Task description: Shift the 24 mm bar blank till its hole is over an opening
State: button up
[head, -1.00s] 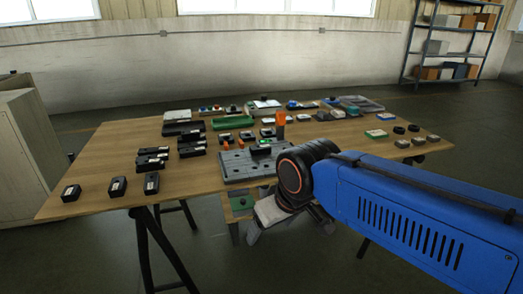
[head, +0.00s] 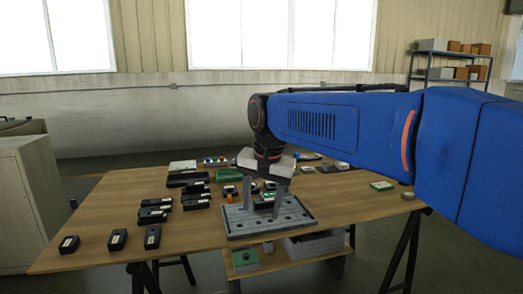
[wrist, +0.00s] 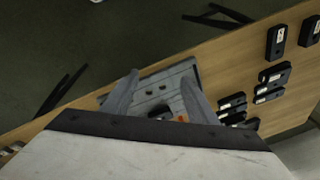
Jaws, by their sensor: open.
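A grey plate (head: 238,228) with several dark openings lies at the front edge of the wooden table. My gripper (head: 263,208) is open above it, its two grey fingers apart and pointing down. A small dark piece with a little green (head: 264,204) shows on the plate between the fingers. I cannot tell for certain that it is the 24 mm bar blank, and its hole is not discernible. In the wrist view the plate (wrist: 150,87) shows between the spread fingers, with an orange bit near the right finger. The gripper body hides part of the plate.
Several black labelled blocks (head: 117,239) stand on the left of the table (head: 85,218). More dark blocks lie just left of the plate. A lower shelf (head: 285,262) holds a green item and a grey box. The front right of the table is mostly clear.

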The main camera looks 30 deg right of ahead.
jog(key=w+d+r+m+g, duration=0.1)
jog(key=w+d+r+m, duration=0.45)
jog(key=w, duration=0.35)
notch_tip(320, 180, up, 3)
jog(key=m+g, duration=0.2)
jog(key=m, duration=0.4)
send_over(264, 203)
jog(key=w, duration=0.2)
jog(key=shift+d+r, duration=0.1)
notch_tip(264, 203, down, 17)
jog(key=shift+f, duration=0.2)
grip_shut()
